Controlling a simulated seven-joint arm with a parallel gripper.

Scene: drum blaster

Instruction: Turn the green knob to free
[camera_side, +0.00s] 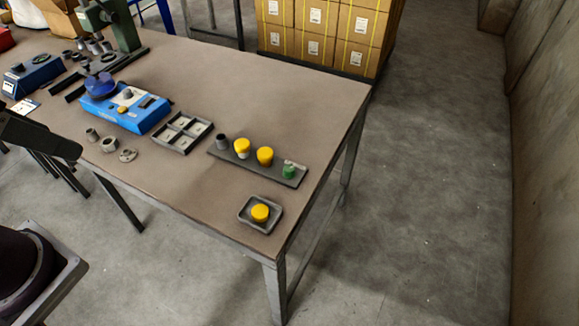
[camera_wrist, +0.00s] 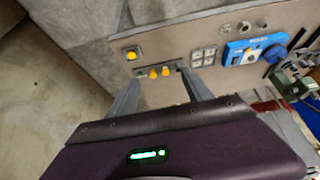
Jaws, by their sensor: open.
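A small green knob-like piece with a pale top (camera_side: 289,170) stands at the right end of a dark strip (camera_side: 225,152) on the brown table, in the side view. Its setting cannot be read at this size. My gripper (camera_wrist: 160,78) is open and empty. It appears well away from the table, with the strip visible between and beyond its fingertips. The fingers are not clearly visible in the side view.
Two yellow caps (camera_side: 265,156) and a grey cylinder (camera_side: 222,142) share the strip. A small tray (camera_side: 245,215) holds another yellow cap (camera_side: 260,213). A blue box with a dial (camera_side: 125,108), a divided tray (camera_side: 181,132) and a green press (camera_side: 122,30) stand leftward. The table's right corner is bare.

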